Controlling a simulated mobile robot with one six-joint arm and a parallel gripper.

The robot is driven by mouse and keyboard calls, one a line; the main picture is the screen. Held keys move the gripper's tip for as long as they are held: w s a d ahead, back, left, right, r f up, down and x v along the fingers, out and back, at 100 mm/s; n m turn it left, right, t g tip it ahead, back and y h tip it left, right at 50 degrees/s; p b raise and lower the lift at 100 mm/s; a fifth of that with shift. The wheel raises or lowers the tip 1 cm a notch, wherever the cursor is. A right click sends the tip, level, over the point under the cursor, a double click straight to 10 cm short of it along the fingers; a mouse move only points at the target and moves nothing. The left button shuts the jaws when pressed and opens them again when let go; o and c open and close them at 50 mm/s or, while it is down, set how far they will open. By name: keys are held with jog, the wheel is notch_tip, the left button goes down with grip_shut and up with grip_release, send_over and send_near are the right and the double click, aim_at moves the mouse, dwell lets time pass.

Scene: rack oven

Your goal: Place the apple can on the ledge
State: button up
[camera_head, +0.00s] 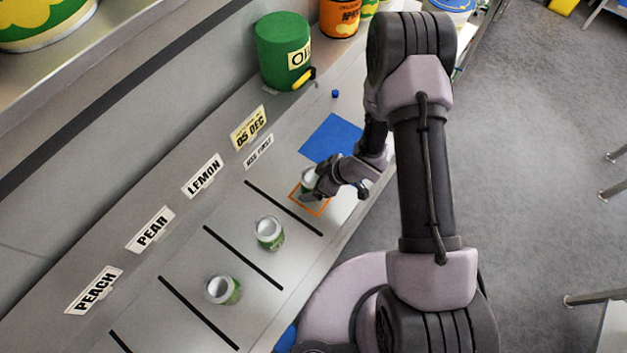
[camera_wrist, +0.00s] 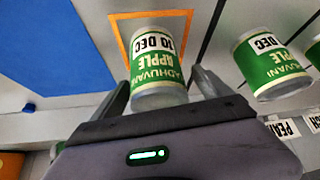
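A green-and-white apple can (camera_head: 309,177) stands inside an orange square outline (camera_head: 322,213) on the grey ledge (camera_head: 262,283). In the wrist view this apple can (camera_wrist: 157,62) shows "APPLE" and "10 DEC" upside down. My gripper (camera_wrist: 160,80) has one finger on each side of it; gaps show between the fingers and the can, so it looks open around it. In the head view my gripper (camera_head: 314,188) partly hides the can. A second apple can (camera_wrist: 268,63) stands apart, across a black line; in the head view it (camera_head: 268,233) is in the neighbouring lane.
Another green can (camera_head: 223,289) stands one lane nearer. Labels PEACH (camera_head: 93,290), PEAR (camera_head: 150,230), LEMON (camera_head: 203,176) and 05 DEC (camera_head: 249,128) line the back. A blue square (camera_head: 331,138) lies beyond the orange outline and is bare. A green OIL container (camera_head: 283,50) stands behind.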

jog(key=shift+w, duration=0.15)
jog(key=shift+d+r, duration=0.1)
jog(key=shift+r, duration=0.25)
jog(key=w+d+r+m+t+h+p, duration=0.15)
jog(key=d+r, duration=0.35)
jog(key=r, duration=0.5)
jog(key=d+r+m+t+h, duration=0.1)
jog(key=d+r+m+h, duration=0.2)
jog(key=d+r, duration=0.45)
jog(key=w+d+r+m+t+h+p, duration=0.1)
jog(key=d+r+m+h, duration=0.2)
jog(key=r, duration=0.8)
jog(key=s+r+m, duration=0.6)
jog(key=s+r, duration=0.4)
jog(key=r, duration=0.1)
jog(key=s+a+r+m+y, duration=0.3)
jog(key=s+a+r, duration=0.1)
jog(key=s+a, duration=0.3)
jog(key=s, duration=0.2)
jog(key=shift+s+a+r+g+y, duration=0.15)
jog(key=shift+s+r+g+y, duration=0.2)
jog(key=shift+s, duration=0.05)
